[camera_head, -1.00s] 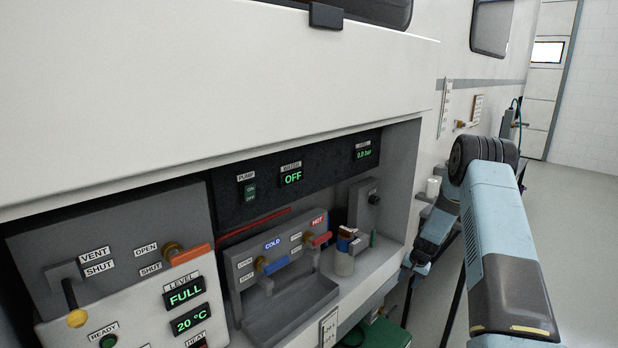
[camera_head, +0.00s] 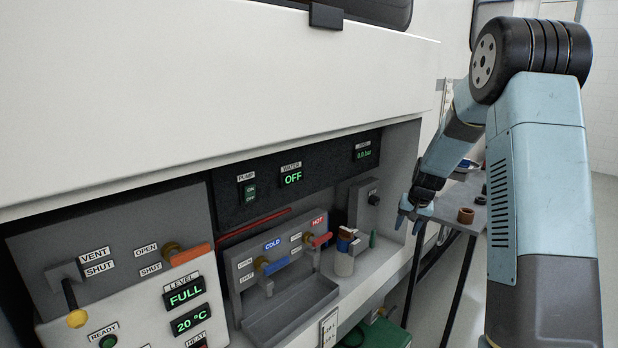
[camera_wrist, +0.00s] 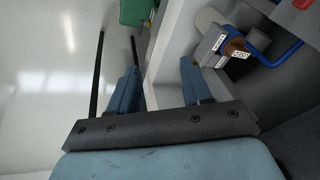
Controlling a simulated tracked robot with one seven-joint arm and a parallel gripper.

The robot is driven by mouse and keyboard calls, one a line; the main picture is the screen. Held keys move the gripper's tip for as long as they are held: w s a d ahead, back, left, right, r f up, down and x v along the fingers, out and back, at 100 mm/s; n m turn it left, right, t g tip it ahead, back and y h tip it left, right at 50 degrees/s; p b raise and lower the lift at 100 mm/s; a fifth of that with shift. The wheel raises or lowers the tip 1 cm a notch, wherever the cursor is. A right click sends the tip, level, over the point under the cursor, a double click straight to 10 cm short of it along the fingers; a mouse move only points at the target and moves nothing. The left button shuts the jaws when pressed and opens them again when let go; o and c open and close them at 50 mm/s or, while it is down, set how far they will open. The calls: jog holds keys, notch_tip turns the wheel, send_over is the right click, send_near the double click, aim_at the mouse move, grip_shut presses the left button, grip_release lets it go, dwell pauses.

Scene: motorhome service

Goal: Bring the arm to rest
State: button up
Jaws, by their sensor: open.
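My gripper (camera_head: 414,218) hangs at the right edge of the service bay, its fingers pointing down. It is open and empty. In the wrist view the two blue fingers (camera_wrist: 158,88) stand apart, with the bay's pale edge between and beyond them. My arm is raised and bent on the right side of the head view, and it hides part of the vehicle's side wall and the room behind.
A small table (camera_head: 480,222) with a brown ring (camera_head: 466,215) stands right of the gripper. A green case (camera_head: 378,333) lies below.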

jog(key=s+a+r+n+t, duration=0.1)
jog(key=s+a+r, duration=0.2)
jog(key=s+r, duration=0.6)
jog(key=s+a+r+n, duration=0.1)
jog(key=s+a+r, duration=0.2)
jog(key=s+r, duration=0.6)
jog(key=s+a+r, duration=0.1)
jog(key=s+r, duration=0.1)
jog(key=s, duration=1)
jog(key=s+a+r+n+t+h, duration=0.1)
jog(key=s+r, duration=0.1)
jog(key=s, duration=1)
jog(key=shift+n, duration=0.3)
